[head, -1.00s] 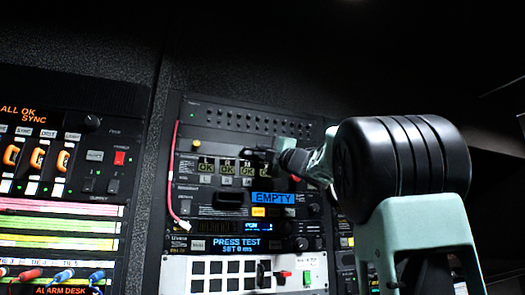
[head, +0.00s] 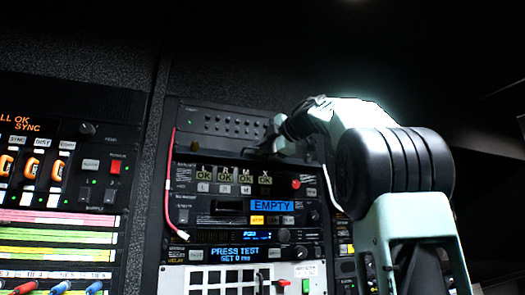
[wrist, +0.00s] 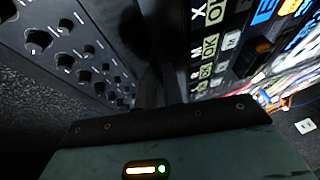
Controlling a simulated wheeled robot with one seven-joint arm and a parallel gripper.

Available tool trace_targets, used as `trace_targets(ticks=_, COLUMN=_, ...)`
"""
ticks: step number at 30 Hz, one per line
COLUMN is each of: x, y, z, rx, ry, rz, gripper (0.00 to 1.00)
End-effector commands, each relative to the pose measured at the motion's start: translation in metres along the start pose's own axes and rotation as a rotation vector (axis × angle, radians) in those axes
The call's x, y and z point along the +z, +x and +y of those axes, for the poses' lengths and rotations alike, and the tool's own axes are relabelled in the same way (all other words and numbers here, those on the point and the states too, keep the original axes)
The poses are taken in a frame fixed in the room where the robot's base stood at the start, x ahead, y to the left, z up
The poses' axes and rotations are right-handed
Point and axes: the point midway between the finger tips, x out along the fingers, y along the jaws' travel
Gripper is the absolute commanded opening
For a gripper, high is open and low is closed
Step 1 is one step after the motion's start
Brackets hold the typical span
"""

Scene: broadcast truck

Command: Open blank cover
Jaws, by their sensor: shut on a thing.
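The blank cover (head: 228,151) looks like the plain dark strip between the knob panel and the lit row of OK displays in the head view. My gripper (head: 276,147) is at the right part of this strip, fingers pointing into the rack. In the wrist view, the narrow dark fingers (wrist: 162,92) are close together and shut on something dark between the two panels. I take it to be the cover's edge. The fingertips and the held part are in shadow, so how far the cover stands open cannot be told.
The knob panel (head: 235,124) is just above, also close on the left in the wrist view (wrist: 70,45). The OK displays (head: 235,174) and a red button (head: 296,184) lie below. A red cable (head: 169,185) hangs at the rack's left. Another rack with orange-lit switches (head: 30,168) stands left.

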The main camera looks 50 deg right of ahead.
Motion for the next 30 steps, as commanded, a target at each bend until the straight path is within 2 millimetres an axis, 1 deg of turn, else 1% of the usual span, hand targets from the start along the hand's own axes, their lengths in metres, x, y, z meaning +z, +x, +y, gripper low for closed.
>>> trace_targets(ticks=6, x=-0.0012, y=0.0012, z=0.0052, rx=-0.078, ry=0.033, rz=0.004, gripper=0.00)
trace_targets(ticks=13, x=-0.0010, y=0.0013, z=0.0077, rx=-0.131, ry=0.057, rz=0.003, gripper=0.00)
trace_targets(ticks=30, x=-0.0013, y=0.0009, z=0.0091, rx=-0.156, ry=0.070, rz=0.004, gripper=0.00)
